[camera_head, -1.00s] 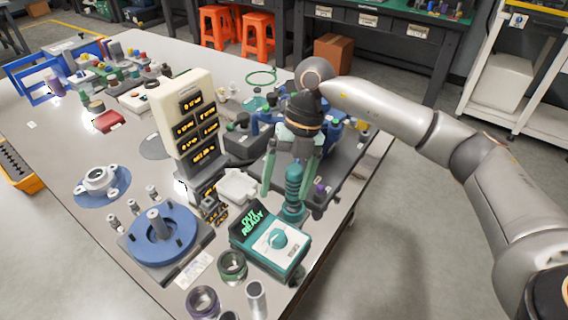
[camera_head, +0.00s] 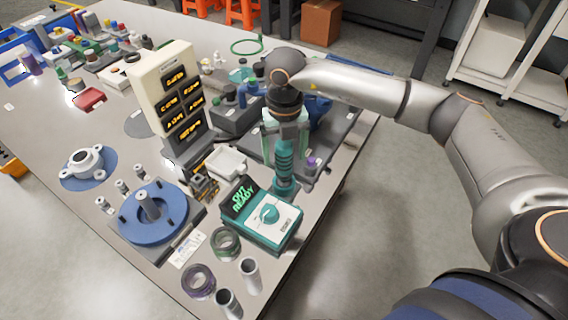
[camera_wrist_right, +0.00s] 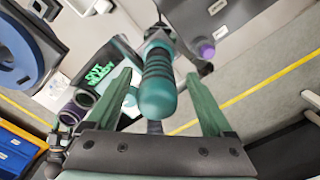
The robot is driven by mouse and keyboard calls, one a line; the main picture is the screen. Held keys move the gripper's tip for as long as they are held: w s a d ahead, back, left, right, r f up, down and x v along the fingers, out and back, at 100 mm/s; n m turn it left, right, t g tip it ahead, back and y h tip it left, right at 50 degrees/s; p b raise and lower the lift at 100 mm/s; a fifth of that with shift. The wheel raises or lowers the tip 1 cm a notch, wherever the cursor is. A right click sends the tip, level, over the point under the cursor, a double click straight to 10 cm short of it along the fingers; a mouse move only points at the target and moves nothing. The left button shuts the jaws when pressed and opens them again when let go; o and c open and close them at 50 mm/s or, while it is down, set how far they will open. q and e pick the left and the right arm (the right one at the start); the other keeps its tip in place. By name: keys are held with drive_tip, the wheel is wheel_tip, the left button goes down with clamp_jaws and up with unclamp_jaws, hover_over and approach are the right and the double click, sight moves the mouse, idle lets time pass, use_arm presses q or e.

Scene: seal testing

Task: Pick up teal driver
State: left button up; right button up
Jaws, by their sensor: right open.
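The teal driver (camera_head: 284,172) stands upright behind the teal box with the green "OUT READY" display (camera_head: 262,213), near the right edge of the table. My right gripper (camera_head: 285,150) points down over it, open, with one finger on each side of the handle. In the right wrist view the driver's ribbed handle (camera_wrist_right: 158,88) lies between the two spread green fingers (camera_wrist_right: 160,78). Gaps show between the handle and both fingers. The driver's lower end is partly hidden behind its handle there. My left gripper is not in view.
A cream tower with yellow displays (camera_head: 170,90) stands left of the driver, and a small white tray (camera_head: 227,162) lies between them. A blue round fixture (camera_head: 160,222) and several rings and cylinders are at the front. Open floor lies to the right.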

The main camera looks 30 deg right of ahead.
sight(284, 165)
wheel_tip(284, 165, down, 4)
drive_tip(key=shift+s+a+r, duration=0.15)
clamp_jaws()
idle(0.7)
drive_tip(key=shift+r, duration=0.1)
